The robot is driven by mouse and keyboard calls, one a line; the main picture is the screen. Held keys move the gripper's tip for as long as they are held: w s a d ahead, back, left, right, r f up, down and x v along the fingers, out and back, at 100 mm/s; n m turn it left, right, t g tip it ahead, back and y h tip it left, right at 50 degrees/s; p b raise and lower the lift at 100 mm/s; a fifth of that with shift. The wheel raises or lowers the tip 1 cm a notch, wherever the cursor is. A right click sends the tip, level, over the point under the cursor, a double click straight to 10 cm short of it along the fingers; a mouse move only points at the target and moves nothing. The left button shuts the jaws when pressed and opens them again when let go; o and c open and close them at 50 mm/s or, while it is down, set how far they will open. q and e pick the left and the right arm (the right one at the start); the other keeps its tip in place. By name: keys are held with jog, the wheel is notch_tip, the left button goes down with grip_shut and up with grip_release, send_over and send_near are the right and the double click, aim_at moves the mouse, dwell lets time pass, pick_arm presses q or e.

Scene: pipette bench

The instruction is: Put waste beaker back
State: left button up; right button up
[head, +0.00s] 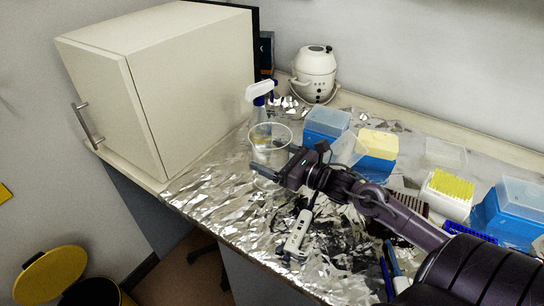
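The waste beaker (268,136), clear and wide-mouthed, is upright at the middle of the foil-covered bench, in front of a spray bottle. My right gripper (277,160) reaches in from the right. Its dark fingers are spread around the beaker's lower part, one on the near side and one at the right. I cannot tell whether they press on the wall or whether the beaker's base touches the foil. My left gripper is not in view.
A spray bottle (260,97) stands behind the beaker and a cream cabinet (160,85) at the left. A white centrifuge-like device (315,72) is at the back. Blue tip boxes (327,124) and a yellow tip rack (449,190) fill the right. A white instrument (297,235) lies in front.

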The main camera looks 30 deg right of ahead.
jog(key=shift+f, duration=0.2)
jog(key=shift+f, duration=0.15)
jog(key=o, duration=0.9)
jog(key=shift+o, duration=0.2)
jog(key=shift+s, duration=0.1)
jog(key=b+v, duration=0.2)
jog(key=v, duration=1)
